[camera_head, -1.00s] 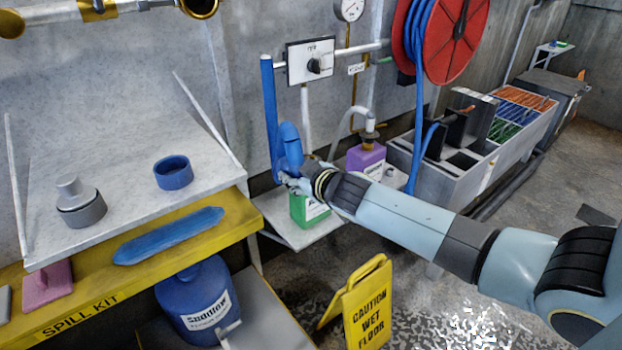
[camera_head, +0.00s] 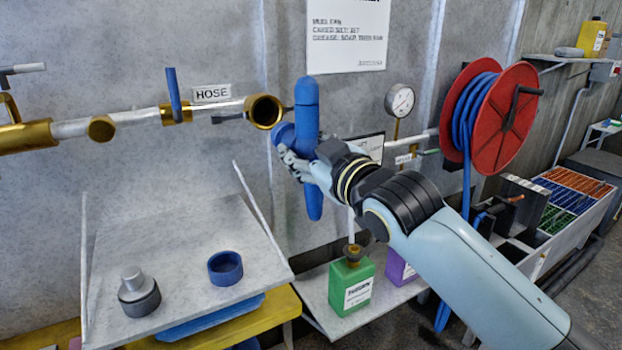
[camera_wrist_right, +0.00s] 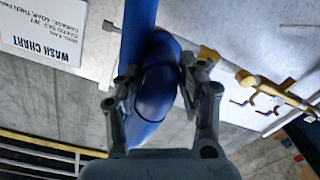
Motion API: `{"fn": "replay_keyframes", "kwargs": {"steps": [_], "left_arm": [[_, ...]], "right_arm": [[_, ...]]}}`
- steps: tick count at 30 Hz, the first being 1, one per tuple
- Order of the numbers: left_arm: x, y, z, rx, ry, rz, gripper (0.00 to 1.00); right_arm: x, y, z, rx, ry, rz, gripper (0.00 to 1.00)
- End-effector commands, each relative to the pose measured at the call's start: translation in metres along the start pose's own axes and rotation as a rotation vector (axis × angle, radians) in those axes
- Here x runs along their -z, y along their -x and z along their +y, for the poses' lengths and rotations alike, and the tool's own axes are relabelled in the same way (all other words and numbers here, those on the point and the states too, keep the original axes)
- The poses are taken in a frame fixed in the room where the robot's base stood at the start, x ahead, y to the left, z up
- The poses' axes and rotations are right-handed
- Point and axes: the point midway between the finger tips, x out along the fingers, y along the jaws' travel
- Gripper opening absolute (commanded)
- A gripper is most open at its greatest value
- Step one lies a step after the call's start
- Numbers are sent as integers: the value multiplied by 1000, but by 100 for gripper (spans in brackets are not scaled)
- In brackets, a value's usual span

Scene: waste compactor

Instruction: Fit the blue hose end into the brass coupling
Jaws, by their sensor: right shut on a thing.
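The brass coupling (camera_head: 264,111) is the open, round mouth at the right end of the wall pipe, beside the HOSE label. My right gripper (camera_head: 294,160) is shut on the blue hose end (camera_head: 307,110), which stands upright just right of the coupling. A short blue stub (camera_head: 284,134) points left, below the mouth; the hose end is outside the coupling. In the right wrist view, the gripper's fingers (camera_wrist_right: 157,88) clasp the blue hose (camera_wrist_right: 155,95) from both sides. My left gripper is not in view.
A blue-handled valve (camera_head: 175,98) sits on the pipe to the left. Below is a tilted grey shelf (camera_head: 185,255) with a blue ring (camera_head: 225,268) and a grey fitting (camera_head: 139,292). A green jug (camera_head: 350,282) stands under my arm. A red hose reel (camera_head: 505,110) hangs at right.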

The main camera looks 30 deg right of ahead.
Motion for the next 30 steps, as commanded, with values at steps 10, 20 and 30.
{"fn": "replay_keyframes", "kwargs": {"steps": [10, 20, 30], "left_arm": [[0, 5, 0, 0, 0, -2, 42], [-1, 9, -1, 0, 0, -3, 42], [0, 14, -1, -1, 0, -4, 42]], "right_arm": [[28, 13, 7, 1, 1, 21, 9], [29, 13, 8, 3, 1, 20, 9], [29, -14, 9, 6, 0, 23, 9]]}}
